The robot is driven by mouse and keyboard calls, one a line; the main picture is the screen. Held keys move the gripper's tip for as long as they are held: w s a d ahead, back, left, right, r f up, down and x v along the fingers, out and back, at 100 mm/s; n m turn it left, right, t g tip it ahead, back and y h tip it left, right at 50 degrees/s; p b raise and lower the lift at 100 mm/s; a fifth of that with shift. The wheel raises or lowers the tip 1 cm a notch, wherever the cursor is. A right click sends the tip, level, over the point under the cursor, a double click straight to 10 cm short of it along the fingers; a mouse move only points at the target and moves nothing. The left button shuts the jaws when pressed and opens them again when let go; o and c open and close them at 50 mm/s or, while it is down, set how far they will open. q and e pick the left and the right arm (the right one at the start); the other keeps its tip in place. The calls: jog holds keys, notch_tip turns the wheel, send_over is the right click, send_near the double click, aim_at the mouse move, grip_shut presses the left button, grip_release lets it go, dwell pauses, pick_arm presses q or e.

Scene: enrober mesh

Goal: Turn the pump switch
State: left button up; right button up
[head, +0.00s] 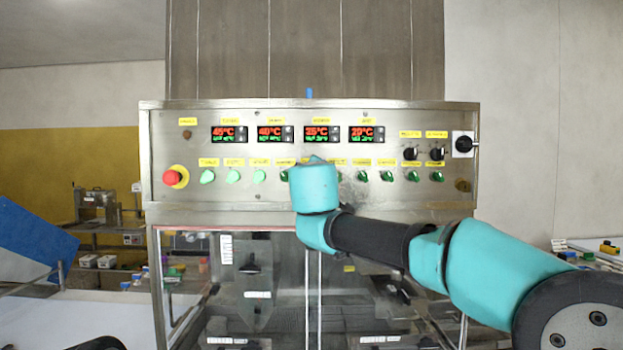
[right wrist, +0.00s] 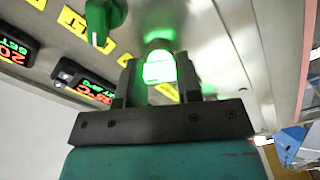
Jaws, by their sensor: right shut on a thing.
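The steel control panel (head: 160,150) carries a row of green knob switches below the temperature displays. My right gripper (right wrist: 160,75) is at this row, near the middle, and my wrist hides its jaws in the head view. In the right wrist view its two dark fingers are closed on a glowing green switch (right wrist: 160,66), one on each side. A neighbouring green switch (right wrist: 103,22) is beside it, apart from the fingers. I cannot read the labels well enough to tell which switch is the pump switch. My left gripper is not in view.
A red emergency button (head: 171,177) is at the panel's left end. Black knobs (head: 410,154) and a black rotary switch (head: 464,144) are at its right end. Red-lit displays (head: 230,134) sit above the switches. Clear machine doors are below.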

dwell(0.4)
jog(key=o, duration=0.9)
jog(key=shift+s, duration=0.1)
jog(key=s, duration=1.7)
jog(key=shift+s+d, duration=0.1)
jog(key=shift+d, duration=0.1)
jog(key=shift+f, duration=0.1)
